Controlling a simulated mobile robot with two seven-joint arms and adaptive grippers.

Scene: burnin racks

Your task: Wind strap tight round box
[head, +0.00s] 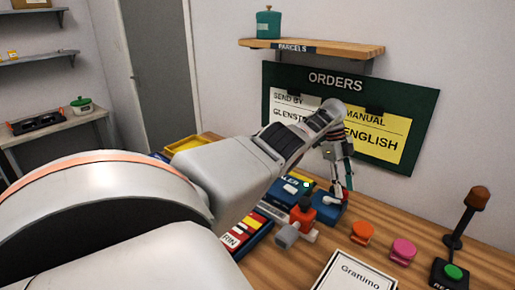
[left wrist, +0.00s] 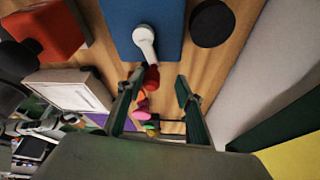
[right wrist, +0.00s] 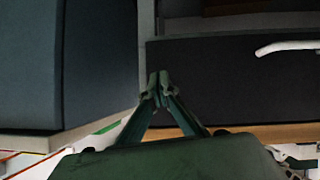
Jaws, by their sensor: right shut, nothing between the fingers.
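My left gripper (head: 342,188) reaches over the table above a blue block (head: 328,208). In the left wrist view its fingers (left wrist: 160,78) are open. A white lever with a red knob (left wrist: 151,78) lies on a blue surface (left wrist: 120,25); the knob shows between the fingertips, and I cannot tell if they touch it. A blue case with a lettered label (head: 288,190) and a green light stands left of the gripper. I cannot make out a strap or tell which item is the box. My right gripper (right wrist: 160,88) is shut and empty, before dark panels.
A lamp post with a green button (head: 453,272) stands at right. A yellow tray (head: 190,144) is behind my arm.

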